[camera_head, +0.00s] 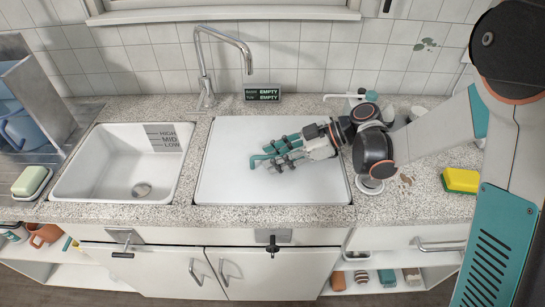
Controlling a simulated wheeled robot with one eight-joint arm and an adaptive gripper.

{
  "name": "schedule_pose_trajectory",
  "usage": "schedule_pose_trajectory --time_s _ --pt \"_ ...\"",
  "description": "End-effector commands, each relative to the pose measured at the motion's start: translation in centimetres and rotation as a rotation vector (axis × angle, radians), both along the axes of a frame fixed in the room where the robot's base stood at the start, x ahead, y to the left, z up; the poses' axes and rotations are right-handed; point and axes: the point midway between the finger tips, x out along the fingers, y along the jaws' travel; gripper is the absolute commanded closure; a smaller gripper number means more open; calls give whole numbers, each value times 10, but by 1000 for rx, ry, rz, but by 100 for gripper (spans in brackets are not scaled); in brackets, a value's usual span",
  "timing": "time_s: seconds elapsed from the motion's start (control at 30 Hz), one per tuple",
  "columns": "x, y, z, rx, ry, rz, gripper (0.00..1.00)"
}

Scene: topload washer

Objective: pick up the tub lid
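The tub lid (228,176) is a flat white panel lying level over the right-hand opening of the counter. A thin teal bar (253,161) shows at the fingertips, over the middle of the lid; I cannot tell if it is a handle on the lid or part of my gripper. My gripper (270,158) has teal fingers and reaches in from the right, low over the lid's middle right. The fingers look slightly apart, but whether they are closed on the bar is unclear. Part of the lid is hidden under the gripper.
A white basin (100,180) with a drain is on the left, and a tall faucet (205,75) stands behind. A small display (262,94) reading EMPTY sits at the back. A yellow sponge (461,180) lies right, a soap dish (31,181) left. Bottles stand behind my arm.

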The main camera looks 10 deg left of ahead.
Motion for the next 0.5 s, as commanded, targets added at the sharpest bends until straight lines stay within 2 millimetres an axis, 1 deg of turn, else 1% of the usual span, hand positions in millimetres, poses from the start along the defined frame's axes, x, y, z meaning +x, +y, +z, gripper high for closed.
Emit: schedule_pose_trajectory --time_s 0.03,0.1,0.3,0.37,0.4,0.43,0.47,0.5 --pt "-2 6 -5 0 0 1 65" --pt "-2 9 -6 0 0 1 65" --pt "-2 9 -5 0 0 0 65" --pt "-2 9 -5 0 0 0 79" --pt "-2 9 -5 0 0 0 88" --pt "-2 9 -5 0 0 0 95" --pt "-2 9 -5 0 0 0 100" --pt "-2 9 -5 0 0 0 100"
